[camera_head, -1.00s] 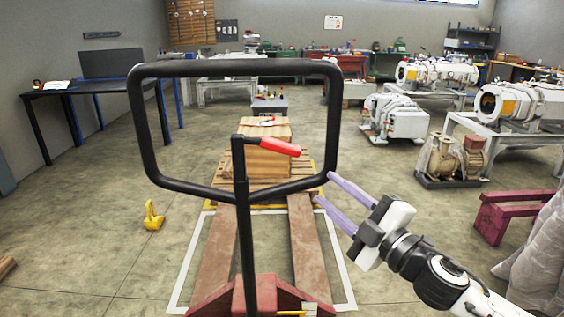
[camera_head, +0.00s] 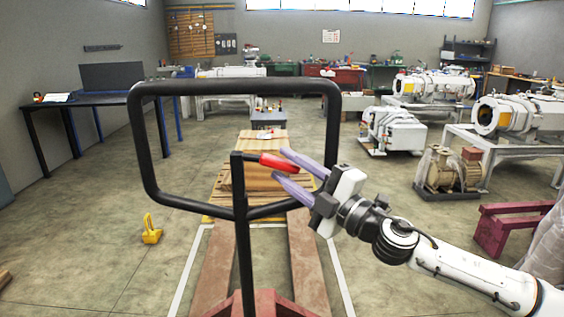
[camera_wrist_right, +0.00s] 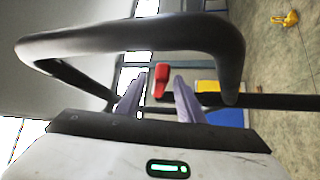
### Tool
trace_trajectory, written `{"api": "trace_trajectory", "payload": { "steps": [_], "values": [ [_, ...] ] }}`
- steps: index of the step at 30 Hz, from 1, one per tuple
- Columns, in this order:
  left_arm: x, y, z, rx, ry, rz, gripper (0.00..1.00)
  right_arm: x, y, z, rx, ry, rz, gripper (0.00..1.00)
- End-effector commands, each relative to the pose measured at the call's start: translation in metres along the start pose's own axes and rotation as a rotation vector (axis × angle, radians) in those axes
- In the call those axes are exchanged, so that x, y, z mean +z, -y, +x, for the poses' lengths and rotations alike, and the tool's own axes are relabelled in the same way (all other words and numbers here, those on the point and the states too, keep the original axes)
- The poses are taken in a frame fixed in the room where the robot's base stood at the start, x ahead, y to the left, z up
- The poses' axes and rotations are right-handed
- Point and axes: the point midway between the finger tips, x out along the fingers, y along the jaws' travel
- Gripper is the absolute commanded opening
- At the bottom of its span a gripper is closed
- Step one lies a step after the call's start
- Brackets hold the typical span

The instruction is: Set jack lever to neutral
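The jack's black handle loop (camera_head: 235,88) stands upright in front of me in the head view. The red lever (camera_head: 278,162) sticks out to the right from the top of the black shaft (camera_head: 243,235). My right gripper (camera_head: 281,167) is open, its two purple fingers pointing left at the lever's red end, one above and one below in the picture. In the right wrist view the red lever (camera_wrist_right: 161,80) shows between the spread finger tips (camera_wrist_right: 158,85); I cannot tell whether they touch it. My left gripper is not in view.
The red jack base with brown forks (camera_head: 308,260) lies below, with a wooden crate stack (camera_head: 262,145) on a pallet beyond. A yellow object (camera_head: 151,230) is on the floor at left. White pumps (camera_head: 395,130) stand at right. The floor around is mostly clear.

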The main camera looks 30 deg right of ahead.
Motion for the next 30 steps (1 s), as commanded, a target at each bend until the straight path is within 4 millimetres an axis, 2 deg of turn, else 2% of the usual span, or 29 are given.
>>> {"api": "trace_trajectory", "payload": {
  "steps": [7,18,20,24,30],
  "values": [
    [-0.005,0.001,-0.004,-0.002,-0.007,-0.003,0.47,0.0,-0.001,0.017,0.001,0.0,0.001,0.34],
    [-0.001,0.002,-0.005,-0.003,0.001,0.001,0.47,0.0,0.001,0.02,-0.001,0.0,0.001,0.34],
    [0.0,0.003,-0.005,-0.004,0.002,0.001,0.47,-0.001,0.001,0.02,-0.001,0.0,0.001,0.26],
    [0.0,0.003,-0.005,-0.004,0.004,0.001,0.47,0.0,0.001,0.019,-0.001,0.0,0.001,0.02],
    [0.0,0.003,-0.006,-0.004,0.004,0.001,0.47,-0.001,0.0,0.019,-0.001,0.0,0.001,0.0]
  ]
}}
